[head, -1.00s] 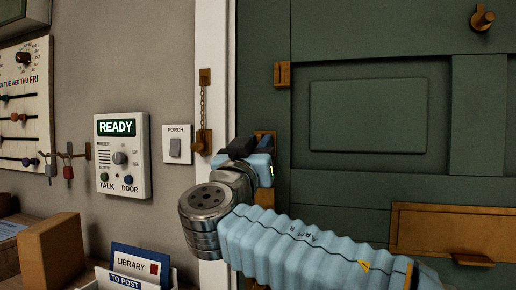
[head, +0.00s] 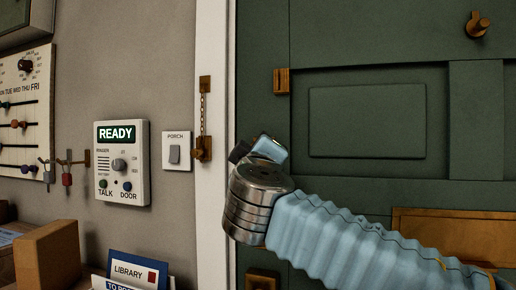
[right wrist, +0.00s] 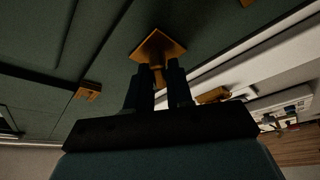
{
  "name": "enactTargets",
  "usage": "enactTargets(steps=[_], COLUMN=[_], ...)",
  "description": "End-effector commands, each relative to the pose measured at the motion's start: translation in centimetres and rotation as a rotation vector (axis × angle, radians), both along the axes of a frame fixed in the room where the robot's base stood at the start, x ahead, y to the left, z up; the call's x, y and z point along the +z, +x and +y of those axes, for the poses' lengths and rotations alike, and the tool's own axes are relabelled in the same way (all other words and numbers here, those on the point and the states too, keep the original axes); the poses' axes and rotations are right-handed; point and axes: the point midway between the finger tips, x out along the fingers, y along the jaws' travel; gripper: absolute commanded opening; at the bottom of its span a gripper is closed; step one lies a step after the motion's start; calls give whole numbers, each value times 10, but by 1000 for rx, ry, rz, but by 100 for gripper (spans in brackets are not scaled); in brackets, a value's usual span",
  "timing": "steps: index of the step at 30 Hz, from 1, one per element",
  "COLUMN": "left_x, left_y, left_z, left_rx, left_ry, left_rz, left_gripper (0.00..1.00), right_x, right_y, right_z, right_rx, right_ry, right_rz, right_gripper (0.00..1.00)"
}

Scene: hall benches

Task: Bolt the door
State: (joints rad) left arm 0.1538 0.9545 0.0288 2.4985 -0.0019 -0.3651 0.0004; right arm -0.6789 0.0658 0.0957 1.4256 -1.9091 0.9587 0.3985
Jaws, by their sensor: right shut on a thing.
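The green door (head: 380,120) fills the right of the head view and looks closed against the white frame (head: 212,90). My right gripper (right wrist: 161,70) is at the door's left edge. In the right wrist view its two dark fingers are shut on a small brass part that stands out from a square brass plate (right wrist: 150,46). This looks like the bolt's turn piece, though the fingers hide most of it. In the head view my own wrist and hand cover this fitting. My left gripper is not in view.
A brass chain (head: 203,108) hangs on the frame, and its brass keeper (head: 282,81) sits on the door. A brass plate (head: 262,279) is lower on the door, beside a letter flap (head: 445,235). An intercom (head: 122,162) and a porch switch (head: 175,152) are on the wall.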

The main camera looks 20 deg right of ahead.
Motion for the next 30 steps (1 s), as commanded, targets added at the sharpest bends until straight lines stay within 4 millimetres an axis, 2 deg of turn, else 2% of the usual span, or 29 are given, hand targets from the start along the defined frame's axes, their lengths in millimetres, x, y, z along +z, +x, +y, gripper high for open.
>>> enactTargets(steps=[1,12,21,30], left_x=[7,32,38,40], left_y=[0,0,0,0], left_z=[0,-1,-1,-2], left_rx=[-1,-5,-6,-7], left_ry=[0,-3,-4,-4], left_rz=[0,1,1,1], left_gripper=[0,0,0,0], right_x=[4,4,3,2], right_y=[0,0,0,0], right_z=[-1,0,0,0], right_rx=[-1,1,1,-1], right_ry=[-36,-315,-477,-553], right_rz=[25,212,320,370], right_gripper=[0,0,0,0])
